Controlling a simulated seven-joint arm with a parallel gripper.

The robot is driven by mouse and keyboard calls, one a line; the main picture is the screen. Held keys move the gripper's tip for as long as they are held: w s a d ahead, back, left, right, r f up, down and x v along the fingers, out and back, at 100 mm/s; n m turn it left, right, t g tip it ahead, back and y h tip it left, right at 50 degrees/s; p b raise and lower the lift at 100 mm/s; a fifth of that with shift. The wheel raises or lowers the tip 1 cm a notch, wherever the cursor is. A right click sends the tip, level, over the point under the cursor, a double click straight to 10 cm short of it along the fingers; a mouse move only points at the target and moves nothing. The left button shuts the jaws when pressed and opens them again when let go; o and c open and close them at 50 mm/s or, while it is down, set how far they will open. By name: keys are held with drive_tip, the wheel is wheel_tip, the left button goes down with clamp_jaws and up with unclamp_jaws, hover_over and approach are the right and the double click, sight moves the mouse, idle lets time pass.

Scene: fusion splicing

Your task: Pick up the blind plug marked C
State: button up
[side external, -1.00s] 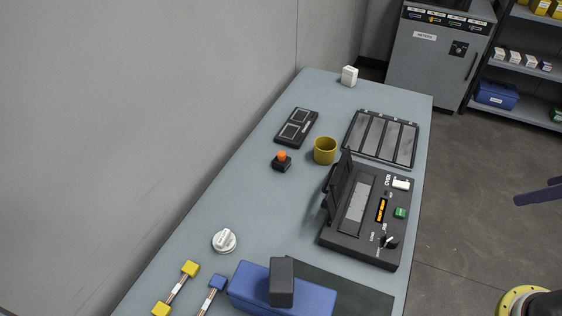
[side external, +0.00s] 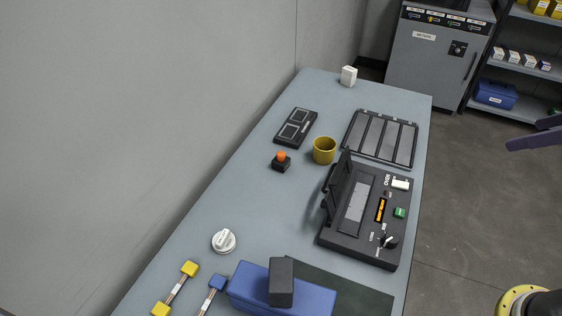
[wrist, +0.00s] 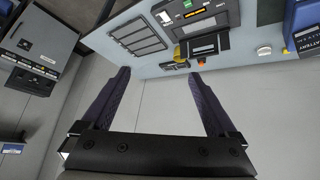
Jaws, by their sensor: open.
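I cannot make out a blind plug marked C in either view; any such mark is too small to read or hidden. My gripper (wrist: 160,75) is open and empty in the wrist view, its two purple fingers spread wide. The grey worktable shows upside down beyond the fingertips. In the side external view only a purple part of my gripper (side external: 535,142) shows at the right edge, beyond the table, over the floor side.
On the table (side external: 245,185) stand a black splicer (side external: 340,235), a yellow cup (side external: 324,151), a slotted tray (side external: 380,138), an orange-topped button (side external: 282,161), a white knob (side external: 224,241) and a blue case (side external: 310,300). A grey cabinet (side external: 430,65) and shelves (side external: 520,65) stand behind.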

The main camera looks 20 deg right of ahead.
drive_tip(key=w+a+r+n, duration=0.1)
drive_tip(key=w+r, duration=0.3)
drive_tip(key=w, duration=0.3)
drive_tip(key=n+g+y, duration=0.2)
drive_tip(key=n+g, duration=0.1)
drive_tip(key=n, duration=0.4)
hover_over(282, 155)
drive_tip(key=s+d, duration=0.2)
drive_tip(key=s, duration=0.2)
wheel_tip(282, 155, down, 26)
drive_tip(key=r, duration=0.1)
drive_tip(key=x, duration=0.7)
drive_tip(key=shift+s+f, duration=0.1)
drive_tip(key=shift+f, duration=0.1)
drive_tip(key=shift+s+x, duration=0.2)
drive_tip(key=shift+x, duration=2.9)
